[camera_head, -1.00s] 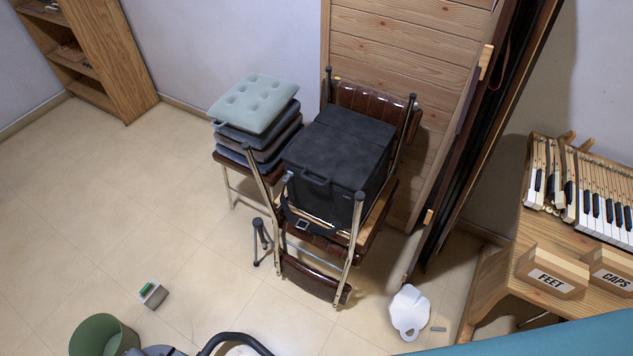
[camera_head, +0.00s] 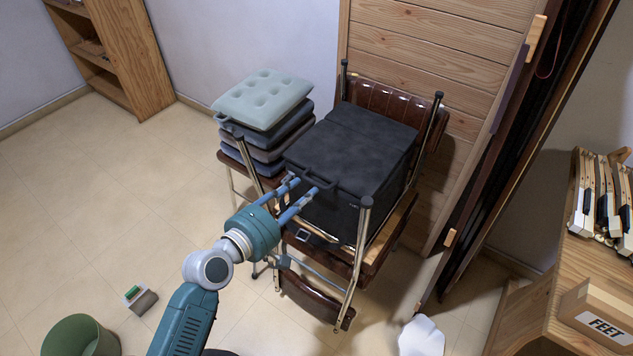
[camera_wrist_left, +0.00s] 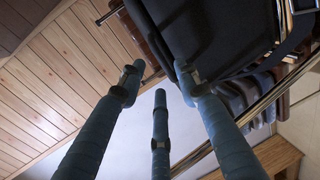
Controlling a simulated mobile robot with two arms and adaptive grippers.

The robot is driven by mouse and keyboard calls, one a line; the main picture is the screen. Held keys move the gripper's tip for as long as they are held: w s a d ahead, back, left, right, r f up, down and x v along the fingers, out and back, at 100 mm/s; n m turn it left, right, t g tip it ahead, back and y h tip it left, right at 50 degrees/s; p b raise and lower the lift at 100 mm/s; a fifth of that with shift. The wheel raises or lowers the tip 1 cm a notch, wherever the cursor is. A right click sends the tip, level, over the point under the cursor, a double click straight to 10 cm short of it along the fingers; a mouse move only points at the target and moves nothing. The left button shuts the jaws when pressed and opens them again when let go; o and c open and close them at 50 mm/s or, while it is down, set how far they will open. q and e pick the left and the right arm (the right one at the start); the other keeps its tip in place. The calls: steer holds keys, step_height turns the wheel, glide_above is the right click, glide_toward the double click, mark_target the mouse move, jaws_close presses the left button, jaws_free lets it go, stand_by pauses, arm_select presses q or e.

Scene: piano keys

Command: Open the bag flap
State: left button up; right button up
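The black box-shaped bag (camera_head: 355,150) sits on a brown-seated metal chair, and its flap (camera_head: 350,140) lies flat over the top, closed. A handle (camera_head: 306,172) is at the flap's front edge. My left gripper (camera_head: 306,186) has come in from the lower left, its blue fingers at the bag's front by the handle. The fingers are spread, with nothing seen between them. In the left wrist view the bag's dark body (camera_wrist_left: 215,30) is above the open fingers. I cannot tell whether a finger touches the handle. My right gripper is not in view.
A stack of cushions (camera_head: 262,100) stands close left of the bag. Chair legs (camera_head: 357,255) rise around the bag's front. A wooden panel (camera_head: 430,60) is behind. A green bin (camera_head: 80,338) is at the lower left, with mostly clear floor beyond.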

mark_target(315, 183)
arm_select(q)
steer(key=x, duration=0.7)
jaws_close()
